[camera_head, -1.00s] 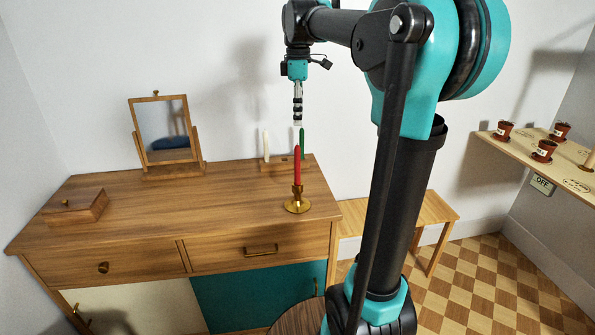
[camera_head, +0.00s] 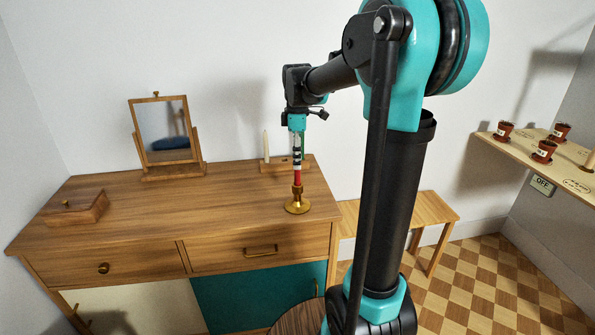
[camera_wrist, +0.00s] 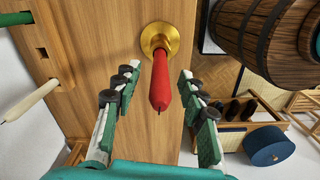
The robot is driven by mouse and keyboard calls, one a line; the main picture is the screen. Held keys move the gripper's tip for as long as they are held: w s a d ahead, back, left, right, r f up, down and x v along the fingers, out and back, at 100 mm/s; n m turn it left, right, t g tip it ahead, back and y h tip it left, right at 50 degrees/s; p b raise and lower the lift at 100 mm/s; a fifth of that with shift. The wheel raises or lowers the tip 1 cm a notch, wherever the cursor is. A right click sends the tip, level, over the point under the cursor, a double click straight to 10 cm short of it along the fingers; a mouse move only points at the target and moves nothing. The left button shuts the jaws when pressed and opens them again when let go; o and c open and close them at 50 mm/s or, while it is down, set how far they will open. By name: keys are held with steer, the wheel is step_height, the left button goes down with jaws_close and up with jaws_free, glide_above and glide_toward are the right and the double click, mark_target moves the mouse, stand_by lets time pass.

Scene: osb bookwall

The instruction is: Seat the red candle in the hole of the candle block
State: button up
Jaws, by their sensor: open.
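The red candle (camera_head: 297,178) stands upright in a brass candlestick (camera_head: 298,207) near the dresser's front right edge. My gripper (camera_head: 297,168) is above it, pointing down. In the wrist view, my gripper (camera_wrist: 159,75) is open, with one finger on each side of the red candle (camera_wrist: 160,82) and gaps between. The candle block (camera_head: 284,167) is at the back right of the dresser, partly hidden by my gripper. A white candle (camera_head: 266,146) stands in it. A green candle (camera_wrist: 14,18) shows at the wrist view's left edge.
The dresser top (camera_head: 190,205) is clear in the middle. A mirror (camera_head: 165,135) and a wooden box (camera_head: 76,208) stand to the left. A low bench (camera_head: 432,207) is right of the dresser. A barrel (camera_wrist: 268,35) shows in the wrist view.

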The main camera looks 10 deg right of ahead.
steer(key=shift+f, duration=0.65)
jaws_close()
steer(key=shift+r, duration=0.1)
